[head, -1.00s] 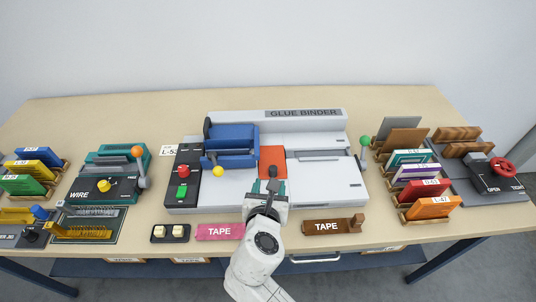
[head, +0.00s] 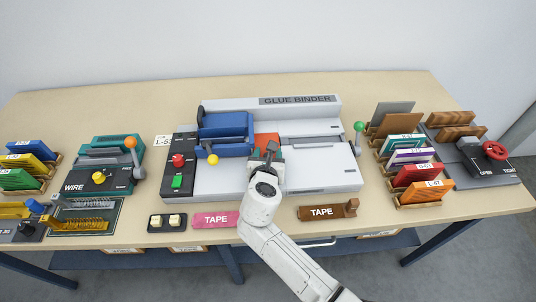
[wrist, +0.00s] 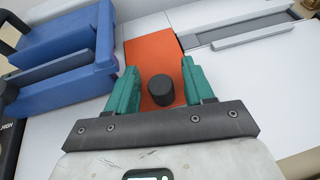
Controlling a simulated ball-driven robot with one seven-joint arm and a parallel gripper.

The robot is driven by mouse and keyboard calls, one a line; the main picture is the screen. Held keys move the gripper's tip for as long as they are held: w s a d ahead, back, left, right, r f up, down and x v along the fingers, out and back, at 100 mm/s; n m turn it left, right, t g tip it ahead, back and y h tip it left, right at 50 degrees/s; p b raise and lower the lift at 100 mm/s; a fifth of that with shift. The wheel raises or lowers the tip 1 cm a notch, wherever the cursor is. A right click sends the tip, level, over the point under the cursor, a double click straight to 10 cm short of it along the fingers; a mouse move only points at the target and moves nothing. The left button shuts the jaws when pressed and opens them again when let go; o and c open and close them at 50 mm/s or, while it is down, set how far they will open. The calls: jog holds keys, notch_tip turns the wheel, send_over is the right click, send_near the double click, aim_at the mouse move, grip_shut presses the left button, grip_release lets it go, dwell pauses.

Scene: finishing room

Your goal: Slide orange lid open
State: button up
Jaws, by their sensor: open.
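The orange lid (wrist: 150,55) is a flat plate set in the white top of the glue binder (head: 300,101). A dark round knob (wrist: 161,89) stands on the lid. In the head view the lid (head: 266,139) shows beyond my gripper (head: 267,152), which hides its near part. In the wrist view my gripper (wrist: 160,92) has its two green fingers spread, one on each side of the knob, with a gap visible at each side. I cannot tell how high the fingertips are against the knob.
A blue clamp (wrist: 62,58) stands close on the left of the lid, with a yellow knob (head: 213,160) near it. A recessed slot (wrist: 240,30) lies to the right. TAPE blocks in pink (head: 215,219) and brown (head: 322,212) lie in front.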

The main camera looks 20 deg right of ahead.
grip_shut()
dwell(0.4)
